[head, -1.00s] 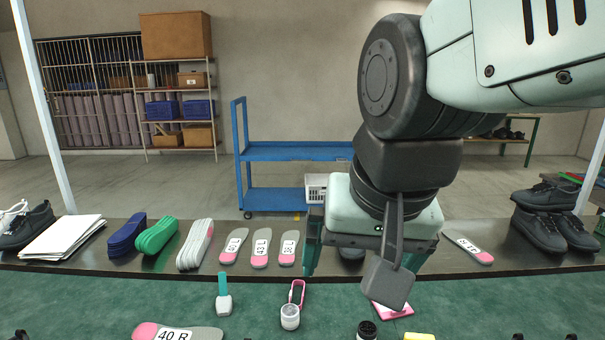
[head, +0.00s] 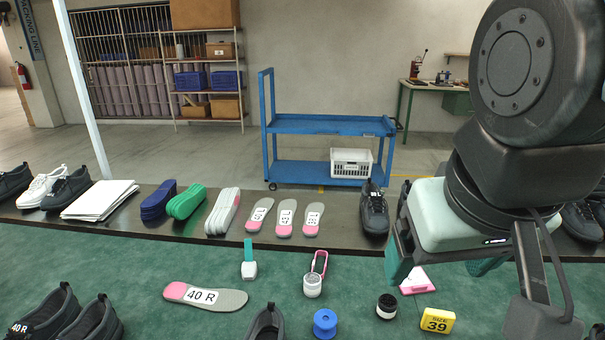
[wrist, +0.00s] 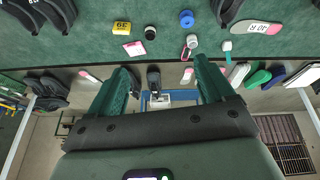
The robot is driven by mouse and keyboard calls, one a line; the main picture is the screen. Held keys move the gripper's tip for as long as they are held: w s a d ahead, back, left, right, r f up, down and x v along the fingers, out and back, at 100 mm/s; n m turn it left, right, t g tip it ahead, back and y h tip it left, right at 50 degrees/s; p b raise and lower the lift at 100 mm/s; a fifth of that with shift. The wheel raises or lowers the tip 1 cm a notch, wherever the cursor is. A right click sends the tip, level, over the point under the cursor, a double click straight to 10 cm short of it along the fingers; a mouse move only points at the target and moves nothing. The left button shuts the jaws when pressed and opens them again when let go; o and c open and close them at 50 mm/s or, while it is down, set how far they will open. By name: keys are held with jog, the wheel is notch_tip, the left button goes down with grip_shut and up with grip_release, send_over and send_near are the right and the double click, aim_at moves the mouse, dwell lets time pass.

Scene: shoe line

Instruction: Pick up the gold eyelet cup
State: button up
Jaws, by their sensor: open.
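I see no gold eyelet cup in either view. My gripper (head: 441,270) is open and empty above the right part of the green mat, with its two green fingers apart. In the wrist view my gripper (wrist: 162,72) also shows nothing between its fingers. Small round items on the mat are a blue cup-like piece (head: 325,323), a black jar with a pale band (head: 386,308) and a white jar (head: 312,287). None of them looks gold. My arm hides part of the right side.
A yellow size 39 block (head: 438,321), a pink-edged card (head: 417,281), a 40 R insole (head: 205,296) and dark shoes (head: 95,322) lie on the mat (head: 60,262). More insoles and shoes line the dark strip behind. A blue cart (head: 330,124) stands beyond.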

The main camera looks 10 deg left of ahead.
jog(key=w+a+f+n+t+h, duration=0.1)
jog(key=w+a+f+n+h, duration=0.35)
jog(key=a+f+n, duration=0.5)
jog(key=w+a+f+n+t+h, duration=0.1)
jog(key=w+a+f+n+h, duration=0.35)
jog(key=a+f+n, duration=0.45)
jog(key=s+a+f+n+t+y, duration=0.3)
jog(key=s+a+f+n+y, duration=0.1)
jog(key=a+f+n, duration=0.1)
jog(key=s+a+f+n+t+y, duration=0.4)
jog(key=a+f+n, duration=0.2)
jog(key=f, duration=0.4)
jog(key=s+a+f+n+t+y, duration=0.4)
jog(key=s+a+f+n, duration=0.1)
jog(key=f+n, duration=0.2)
jog(key=shift+a+f, duration=0.15)
jog(key=shift+a, duration=0.2)
jog(key=shift+w, duration=0.1)
jog(key=shift+w+a, duration=0.25)
jog(key=shift+w, duration=0.95)
jog(key=shift+w+a, duration=0.2)
jog(key=shift+w, duration=0.95)
jog(key=c, duration=1.1)
